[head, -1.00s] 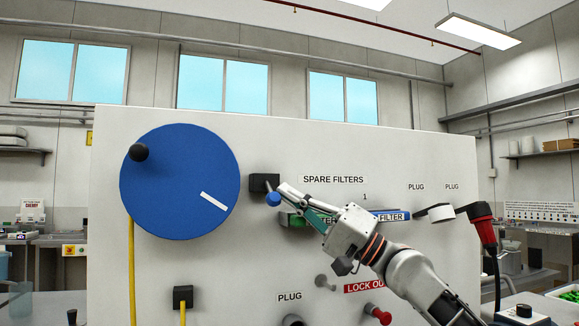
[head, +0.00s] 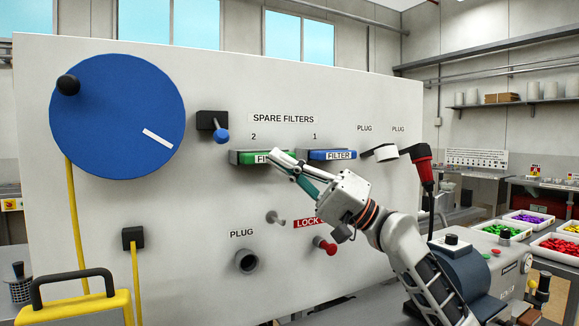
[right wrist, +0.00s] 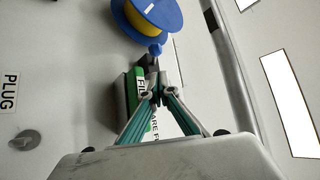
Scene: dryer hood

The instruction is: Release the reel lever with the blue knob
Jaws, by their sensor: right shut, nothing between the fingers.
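The reel lever's blue knob (head: 221,136) sticks out below and to the right of its black block (head: 205,120), beside the large blue reel (head: 117,115) on the white panel. The knob and lever also show in the right wrist view (right wrist: 155,50), just beyond the fingertips. My right gripper (head: 276,157) is shut and empty, to the right of and a little below the knob, apart from it in the head view. Its tips are in front of the green filter (head: 245,157). In the right wrist view the closed fingertips (right wrist: 156,96) hold nothing. My left gripper is not in view.
A blue filter (head: 333,155) sits right of the green one. Below are a red lock-out knob (head: 327,246), a grey peg (head: 275,217) and a round plug socket (head: 247,261). A yellow cord (head: 74,220) hangs from the reel. A red plug (head: 421,168) is at the right.

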